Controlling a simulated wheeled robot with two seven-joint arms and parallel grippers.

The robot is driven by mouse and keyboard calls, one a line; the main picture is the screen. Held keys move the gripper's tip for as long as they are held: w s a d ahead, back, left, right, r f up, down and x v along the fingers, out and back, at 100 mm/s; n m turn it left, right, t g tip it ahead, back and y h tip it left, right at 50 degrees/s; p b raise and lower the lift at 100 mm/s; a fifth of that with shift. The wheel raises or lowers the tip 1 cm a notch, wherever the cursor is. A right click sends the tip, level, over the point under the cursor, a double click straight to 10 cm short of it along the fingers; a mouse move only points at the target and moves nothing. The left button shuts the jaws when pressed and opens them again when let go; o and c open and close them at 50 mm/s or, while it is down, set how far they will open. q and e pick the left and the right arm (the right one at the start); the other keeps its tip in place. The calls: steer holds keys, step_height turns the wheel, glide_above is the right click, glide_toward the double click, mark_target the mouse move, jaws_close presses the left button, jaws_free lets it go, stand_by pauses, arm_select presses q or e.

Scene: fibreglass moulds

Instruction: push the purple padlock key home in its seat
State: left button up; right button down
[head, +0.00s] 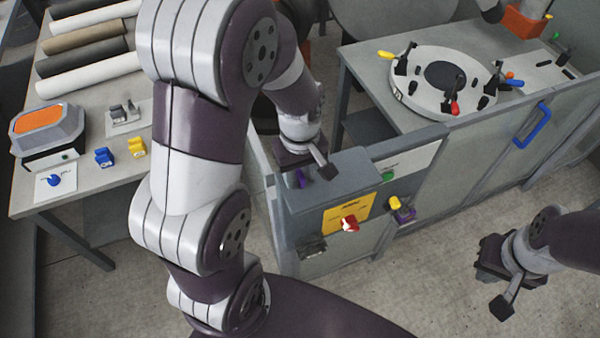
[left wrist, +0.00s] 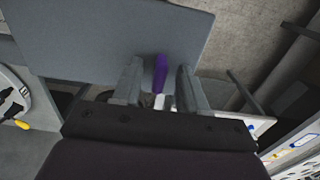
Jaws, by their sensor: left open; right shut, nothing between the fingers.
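The purple padlock key (head: 300,178) shows at the top of the grey control box (head: 345,178), just under my left gripper (head: 301,162). In the left wrist view the purple key (left wrist: 160,75) lies between the two open fingers of my left gripper (left wrist: 159,82), with gaps on both sides. A small white part shows at its lower end. The seat is hidden, so I cannot tell how deep the key sits. My right gripper (head: 493,262) is shut and empty, away from the box above the floor at the right.
The box front bears a yellow plate (head: 347,213) with a red switch (head: 349,224). A purple padlock (head: 404,214) hangs right of it, near a yellow knob (head: 394,202). A round mould (head: 443,80) with clamps stands behind. A table (head: 85,180) at left holds rolls and small blocks.

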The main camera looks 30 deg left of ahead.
mark_target(303, 174)
arm_select(q)
steer(key=shift+w, duration=0.1)
jaws_close()
steer(key=shift+r, duration=0.1)
steer(key=shift+r, duration=0.25)
steer(key=r, duration=0.1)
steer(key=r+b, duration=0.1)
steer(key=r, duration=0.1)
steer(key=shift+d+r+b, duration=0.3)
steer(key=shift+d, duration=0.05)
steer(key=s+d+r, duration=0.1)
steer(key=s+d+r+b, duration=0.1)
steer(key=d, duration=0.1)
steer(key=shift+s+d+r, duration=0.1)
steer(key=shift+d, duration=0.15)
steer(key=s+d+r+p, duration=0.2)
steer(key=s+d+r, duration=0.1)
steer(key=d, duration=0.3)
steer(key=shift+s+r+p, duration=0.15)
steer(key=shift+r+p, duration=0.25)
steer(key=shift+r, duration=0.35)
